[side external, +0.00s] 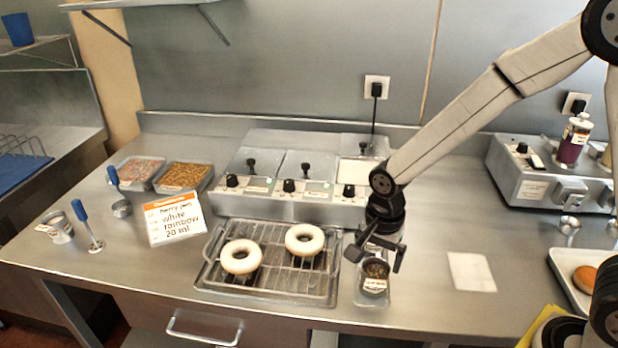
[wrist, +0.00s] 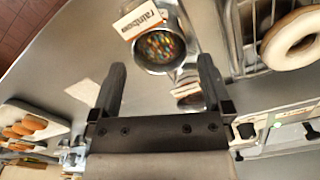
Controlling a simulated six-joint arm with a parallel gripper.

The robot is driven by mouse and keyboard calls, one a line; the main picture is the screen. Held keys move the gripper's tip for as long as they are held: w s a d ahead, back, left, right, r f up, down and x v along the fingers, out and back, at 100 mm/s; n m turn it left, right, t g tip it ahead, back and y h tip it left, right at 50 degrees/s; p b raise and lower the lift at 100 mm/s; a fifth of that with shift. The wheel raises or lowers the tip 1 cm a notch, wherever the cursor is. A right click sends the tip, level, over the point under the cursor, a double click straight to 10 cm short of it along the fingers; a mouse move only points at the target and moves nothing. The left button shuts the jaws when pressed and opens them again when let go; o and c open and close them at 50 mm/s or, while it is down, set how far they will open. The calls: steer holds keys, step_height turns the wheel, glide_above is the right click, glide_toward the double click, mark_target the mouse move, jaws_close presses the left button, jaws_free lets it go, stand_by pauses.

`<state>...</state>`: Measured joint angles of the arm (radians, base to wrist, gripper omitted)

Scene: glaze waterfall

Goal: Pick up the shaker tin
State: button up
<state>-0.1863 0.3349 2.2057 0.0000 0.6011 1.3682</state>
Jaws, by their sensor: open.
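A metal shaker tin (side external: 375,269) with a pale label stands in a small clear tray (side external: 372,299) right of the wire rack. In the wrist view, a round tin (wrist: 160,47) shows from above, filled with multicoloured sprinkles, its label reading "rainbow". It lies ahead of the fingertips, roughly centred between them. A second labelled metal item (wrist: 188,93) sits closer to the right finger, partly hidden. My gripper (side external: 377,254) is open and empty, pointing down just above the tin in the side view; its two fingers also show in the wrist view (wrist: 161,68). I see no contact with the tin.
Two white-iced doughnuts (side external: 241,257) sit on the wire rack (side external: 272,285) to the left. An order sign (side external: 174,218), another labelled tin (side external: 60,229) and sprinkle trays (side external: 183,177) stand further left. A heated well unit (side external: 291,204) is behind.

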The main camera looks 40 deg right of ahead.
mark_target(373, 278)
steer(key=shift+f, duration=0.95)
steer(key=shift+f, duration=2.6)
jaws_close()
steer(key=shift+r, duration=0.1)
step_height(373, 278, up, 10)
